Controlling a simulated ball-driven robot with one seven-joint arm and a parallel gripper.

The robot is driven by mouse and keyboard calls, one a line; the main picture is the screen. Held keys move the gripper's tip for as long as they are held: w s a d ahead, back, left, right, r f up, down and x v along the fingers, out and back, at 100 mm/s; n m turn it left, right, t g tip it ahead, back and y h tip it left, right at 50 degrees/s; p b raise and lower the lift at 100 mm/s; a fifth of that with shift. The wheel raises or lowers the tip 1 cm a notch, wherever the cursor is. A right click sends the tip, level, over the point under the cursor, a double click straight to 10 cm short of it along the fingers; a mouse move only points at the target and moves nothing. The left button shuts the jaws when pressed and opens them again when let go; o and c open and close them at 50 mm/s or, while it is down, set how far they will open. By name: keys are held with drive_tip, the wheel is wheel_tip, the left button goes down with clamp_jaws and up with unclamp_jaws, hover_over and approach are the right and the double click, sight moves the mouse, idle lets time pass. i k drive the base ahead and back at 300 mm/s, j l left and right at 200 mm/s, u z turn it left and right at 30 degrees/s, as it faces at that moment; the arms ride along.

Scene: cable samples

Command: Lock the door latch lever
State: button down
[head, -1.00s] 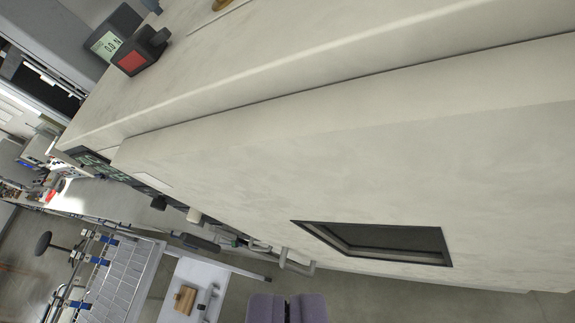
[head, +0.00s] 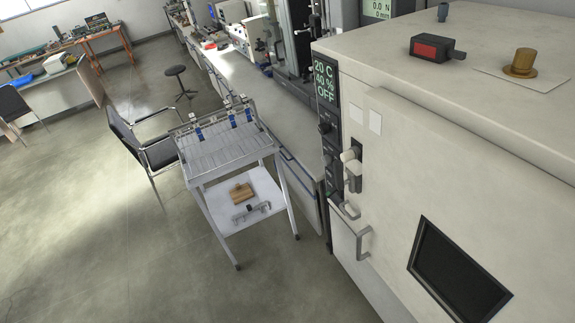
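The large cream chamber (head: 395,60) stands at the right of the head view. Its door (head: 400,200) has a dark window (head: 458,275) and a grey bar handle (head: 363,243) at its left edge; the door looks closed. Above the handle, at the door's left edge, is what looks like the latch lever (head: 351,156), with a pale rounded knob on a grey metal mount. Its exact lock position is too small to tell. My gripper is not in view.
A control panel (head: 326,95) reads 20 C, 40 %, OFF. A red-faced black device (head: 436,48) and a brass weight (head: 521,62) sit on top. A wire-topped trolley (head: 222,150) stands left of the chamber, with a chair (head: 140,145) beyond. Floor (head: 110,260) at lower left is clear.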

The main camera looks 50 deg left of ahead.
sight(340, 184)
drive_tip(key=k+u, duration=0.1)
drive_tip(key=u, duration=0.35)
drive_tip(key=k+u, duration=0.1)
drive_tip(key=u, duration=0.35)
drive_tip(key=i+j+u, duration=0.2)
drive_tip(key=i, duration=1.95)
drive_tip(key=l, duration=0.1)
